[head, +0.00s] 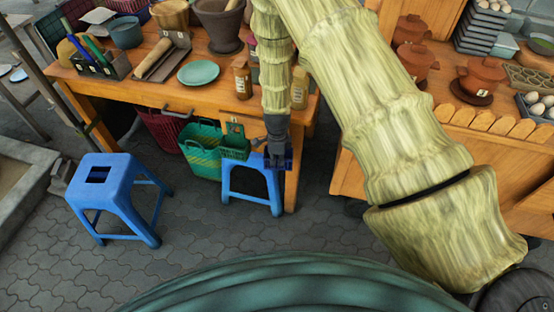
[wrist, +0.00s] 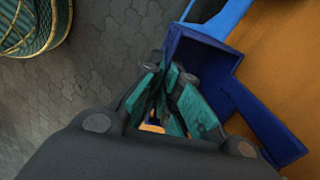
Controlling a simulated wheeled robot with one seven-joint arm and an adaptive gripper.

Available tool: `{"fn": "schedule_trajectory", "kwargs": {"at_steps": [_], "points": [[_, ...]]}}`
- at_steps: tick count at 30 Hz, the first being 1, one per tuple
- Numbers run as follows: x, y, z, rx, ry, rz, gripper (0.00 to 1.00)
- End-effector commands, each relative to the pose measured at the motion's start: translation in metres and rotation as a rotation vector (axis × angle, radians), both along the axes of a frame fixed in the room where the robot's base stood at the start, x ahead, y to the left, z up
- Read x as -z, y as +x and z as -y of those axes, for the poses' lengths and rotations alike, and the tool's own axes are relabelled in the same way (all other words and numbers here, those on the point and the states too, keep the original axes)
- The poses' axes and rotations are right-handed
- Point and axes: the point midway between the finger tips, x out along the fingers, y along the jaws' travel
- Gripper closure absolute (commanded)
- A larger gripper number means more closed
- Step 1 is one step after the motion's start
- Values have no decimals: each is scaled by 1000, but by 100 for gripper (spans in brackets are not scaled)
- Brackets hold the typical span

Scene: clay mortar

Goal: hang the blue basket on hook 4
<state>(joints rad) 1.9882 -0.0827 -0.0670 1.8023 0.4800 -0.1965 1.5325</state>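My gripper (head: 277,150) points down in front of the table's right front leg. A small dark blue basket (head: 284,163) is at its fingertips, mostly hidden by them. In the wrist view the teal-padded fingers (wrist: 172,85) are close together on the blue basket (wrist: 203,50), and a flat blue part extends to the lower right. The basket appears held off the ground. A small green basket with a tall back plate (head: 235,140) hangs at the table front, left of my gripper. Hook 4 and its number cannot be made out; my arm hides part of the table edge.
The wooden table (head: 228,95) holds pots, a green plate (head: 198,72) and bottles. A blue stool (head: 250,188) stands just below my gripper, another (head: 112,180) at left. Paving is clear in front.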

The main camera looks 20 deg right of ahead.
Motion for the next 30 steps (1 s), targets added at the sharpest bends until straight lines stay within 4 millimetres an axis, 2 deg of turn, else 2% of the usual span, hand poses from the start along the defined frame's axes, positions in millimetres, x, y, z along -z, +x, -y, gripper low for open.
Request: {"fn": "schedule_trajectory", "kwargs": {"at_steps": [1, 9, 14, 15, 24, 30], "points": [[-3, 9, 5, 1, -8, 19, 100], [-4, 10, 6, 1, -9, 20, 100], [-4, 9, 6, 2, -9, 19, 71], [-3, 9, 6, 2, -8, 18, 70], [-4, 7, 5, 3, -7, 15, 70], [-23, 7, 5, 4, -7, 18, 70]]}}
